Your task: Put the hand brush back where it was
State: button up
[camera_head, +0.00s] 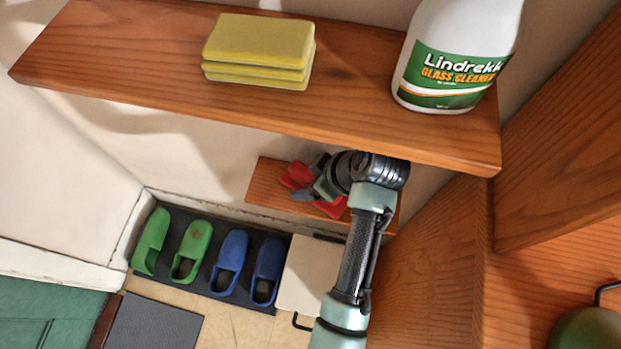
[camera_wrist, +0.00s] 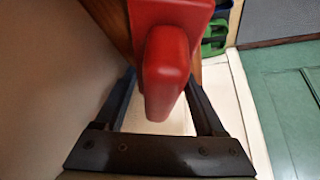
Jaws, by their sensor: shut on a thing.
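A red thing, which I take to be the hand brush (camera_wrist: 167,60), fills the middle of the wrist view, with a rounded part pointing toward the camera and a wider red part beyond. My gripper (camera_wrist: 162,90) has its two dark fingers on either side of it and is shut on it. In the head view my gripper (camera_head: 322,184) is at the lower wooden shelf (camera_head: 265,188), under the upper shelf's front edge. Red parts (camera_head: 297,175) show beside the gripper there, and more red shows below it. The bristles are hidden, and I cannot tell whether the brush touches the shelf.
The upper shelf (camera_head: 130,75) holds yellow sponges (camera_head: 258,45) and a glass cleaner bottle (camera_head: 450,60), close above my wrist. Green clogs (camera_head: 192,250) and blue clogs (camera_head: 231,262) stand on a dark mat below. A pale box-like thing (camera_head: 310,275) is beside my forearm. Wooden panels (camera_head: 430,260) stand at right.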

jog(key=shift+w+f, duration=0.15)
jog(key=o, duration=1.3)
jog(key=shift+d+r, duration=0.1)
jog(key=shift+r, duration=0.2)
jog(key=p+v, duration=0.2)
jog(key=v, duration=0.5)
